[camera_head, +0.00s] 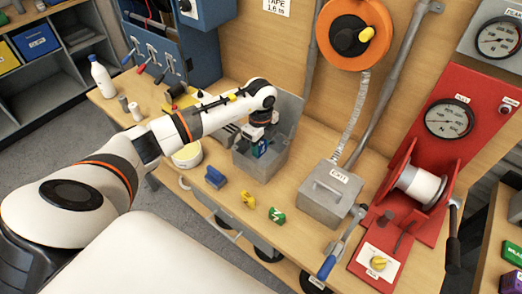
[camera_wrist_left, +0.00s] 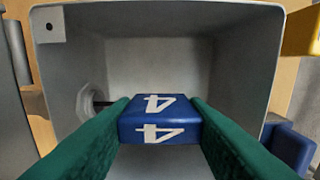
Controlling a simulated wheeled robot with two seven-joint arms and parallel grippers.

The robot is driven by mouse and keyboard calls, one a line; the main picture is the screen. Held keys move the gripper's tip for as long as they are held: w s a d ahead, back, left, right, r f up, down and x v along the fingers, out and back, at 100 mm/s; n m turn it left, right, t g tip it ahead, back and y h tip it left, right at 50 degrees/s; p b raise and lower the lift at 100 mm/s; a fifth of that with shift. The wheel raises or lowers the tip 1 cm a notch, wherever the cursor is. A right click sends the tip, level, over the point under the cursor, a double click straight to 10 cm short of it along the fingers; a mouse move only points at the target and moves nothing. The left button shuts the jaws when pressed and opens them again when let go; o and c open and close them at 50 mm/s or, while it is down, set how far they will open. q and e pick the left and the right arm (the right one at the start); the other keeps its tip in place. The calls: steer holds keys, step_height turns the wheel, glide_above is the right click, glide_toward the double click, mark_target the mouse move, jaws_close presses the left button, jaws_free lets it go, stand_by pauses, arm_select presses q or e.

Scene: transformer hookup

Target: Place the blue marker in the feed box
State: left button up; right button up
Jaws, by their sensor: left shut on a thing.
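The blue marker (camera_wrist_left: 160,118) is a blue block with a white 4 on its faces. My left gripper (camera_head: 261,147) is shut on it, with green fingers on both sides in the left wrist view (camera_wrist_left: 160,125). The feed box is a grey open-topped box (camera_head: 262,168) on the bench. The gripper and marker are at its opening, pointing down. In the left wrist view the box's grey walls (camera_wrist_left: 160,55) surround the marker on the visible sides. I cannot tell whether the marker touches the floor. My right gripper is not in view.
On the bench in front of the box are a blue piece (camera_head: 214,178), a yellow piece (camera_head: 248,199) and a green piece (camera_head: 277,215). A closed grey box (camera_head: 328,197) stands to the right. A white tub (camera_head: 187,156) stands left. A red winch panel (camera_head: 425,170) is further right.

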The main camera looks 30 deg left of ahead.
mark_target(261, 153)
arm_select(q)
step_height(261, 153, down, 3)
steer(key=shift+f+p, duration=0.2)
steer(key=shift+p, duration=0.1)
steer(key=shift+f, duration=0.15)
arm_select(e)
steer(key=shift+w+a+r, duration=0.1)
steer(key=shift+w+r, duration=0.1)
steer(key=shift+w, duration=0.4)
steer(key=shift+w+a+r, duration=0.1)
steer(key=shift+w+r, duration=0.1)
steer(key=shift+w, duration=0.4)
arm_select(q)
steer(key=shift+f, duration=0.15)
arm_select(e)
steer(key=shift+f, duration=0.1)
arm_select(q)
steer(key=o, duration=1)
steer(key=shift+o, duration=0.2)
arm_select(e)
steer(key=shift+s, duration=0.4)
